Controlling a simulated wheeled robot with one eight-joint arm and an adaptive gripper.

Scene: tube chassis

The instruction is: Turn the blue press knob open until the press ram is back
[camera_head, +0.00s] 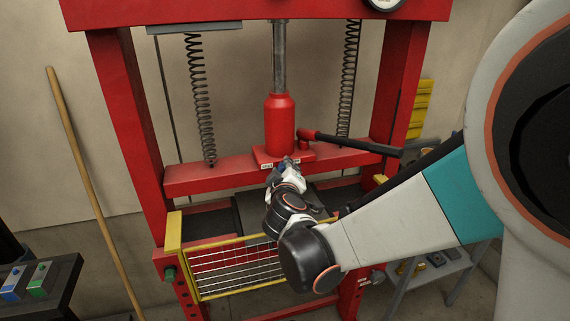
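The red press (190,179) fills the middle of the view. A red bottle jack (280,122) stands upright on its crossbeam. The grey ram (280,55) sticks up from the top of the jack and a long length of it shows. My gripper (287,163) is at the front foot of the jack, small and partly turned away. I cannot make out the blue knob clearly; it seems hidden at or behind my fingertips. I cannot tell if the fingers are shut on it.
The jack's black pump handle (355,143) sticks out to the right, above my forearm. Two springs (199,100) hang beside the jack. A wooden pole (95,190) leans at left.

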